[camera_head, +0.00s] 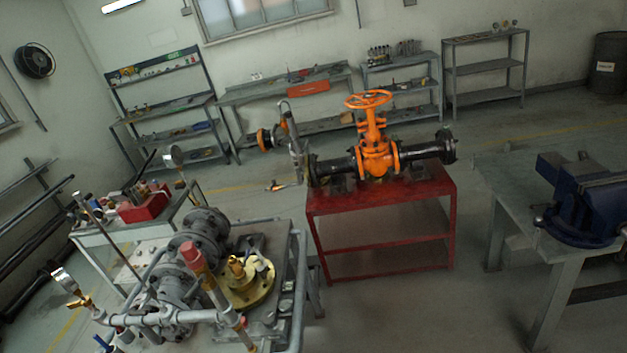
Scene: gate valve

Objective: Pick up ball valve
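The view is tilted and shows a workshop from above; my gripper is not in it. An orange gate valve (375,150) with a handwheel stands upright between black flanged pipes on a red table (380,200). I cannot clearly pick out a ball valve. A small brass-coloured fitting (276,186) shows left of the red table, too small to identify. A grey pipe assembly (297,150) with an orange round part (265,139) stands behind it. Brass fittings (238,268) on a yellow flange sit on the near bench.
The near bench (285,318) carries grey pipework (172,285) with upright pipes. A grey table (500,180) with a blue vise (590,200) stands at the right. A cart with a red toolbox (143,206) is at the left. Shelves (485,70) line the back wall. Floor right of the red table is clear.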

